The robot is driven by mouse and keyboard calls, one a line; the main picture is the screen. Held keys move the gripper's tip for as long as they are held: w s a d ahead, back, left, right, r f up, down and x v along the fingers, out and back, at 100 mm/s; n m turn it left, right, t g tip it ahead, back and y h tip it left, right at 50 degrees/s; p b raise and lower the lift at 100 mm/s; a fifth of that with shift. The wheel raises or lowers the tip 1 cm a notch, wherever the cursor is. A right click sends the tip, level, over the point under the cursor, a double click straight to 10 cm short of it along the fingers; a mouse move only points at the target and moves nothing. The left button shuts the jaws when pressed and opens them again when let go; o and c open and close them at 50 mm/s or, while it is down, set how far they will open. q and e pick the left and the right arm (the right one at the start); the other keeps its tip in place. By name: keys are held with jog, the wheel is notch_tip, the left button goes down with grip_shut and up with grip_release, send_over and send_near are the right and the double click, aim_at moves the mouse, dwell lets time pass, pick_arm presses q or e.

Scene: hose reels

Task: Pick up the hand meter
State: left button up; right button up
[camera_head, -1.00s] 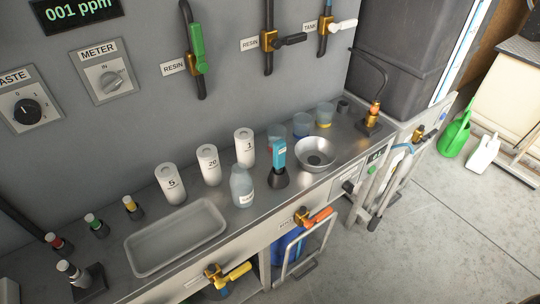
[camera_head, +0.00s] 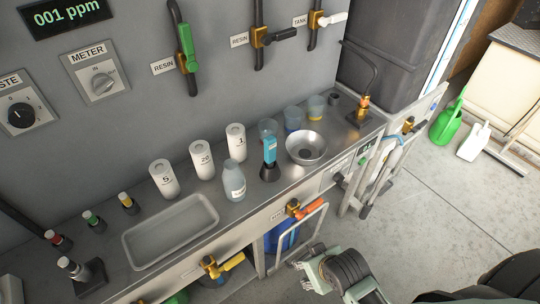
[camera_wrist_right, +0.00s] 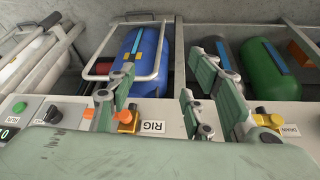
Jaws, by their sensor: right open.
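The hand meter appears to be the blue handheld device (camera_head: 269,150) standing upright in a black holder (camera_head: 269,173) on the steel counter, between a clear labelled bottle and a metal bowl. My right gripper (camera_head: 302,266) is at the bottom of the head view, in front of the counter and apart from the meter. In the right wrist view its fingers (camera_wrist_right: 160,90) are spread with nothing between them, in front of the counter's front panel. The meter does not show in that view. My left gripper is not in view.
The bottle (camera_head: 234,181) and metal bowl (camera_head: 306,147) flank the meter closely; cups (camera_head: 293,118) stand behind. White canisters (camera_head: 202,160) and a shallow tray (camera_head: 170,232) are to the left. An orange-handled valve (camera_head: 305,209) and rail project from the counter front.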

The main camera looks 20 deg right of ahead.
jog(key=w+r+t, duration=0.3)
jog(key=w+r, duration=0.3)
jog(key=r, duration=0.2)
jog(key=n+t+y, duration=0.2)
jog(key=t+y, duration=0.4)
jog(key=t, duration=0.4)
send_near(273, 150)
jog(key=x, duration=0.4)
jog(key=p+x, duration=0.2)
jog(key=x, duration=0.4)
jog(key=shift+w+a, duration=0.1)
jog(key=shift+w, duration=0.05)
jog(key=shift+w+a, duration=0.15)
jog(key=shift+w, duration=0.3)
jog(key=shift+s, duration=0.1)
grip_shut()
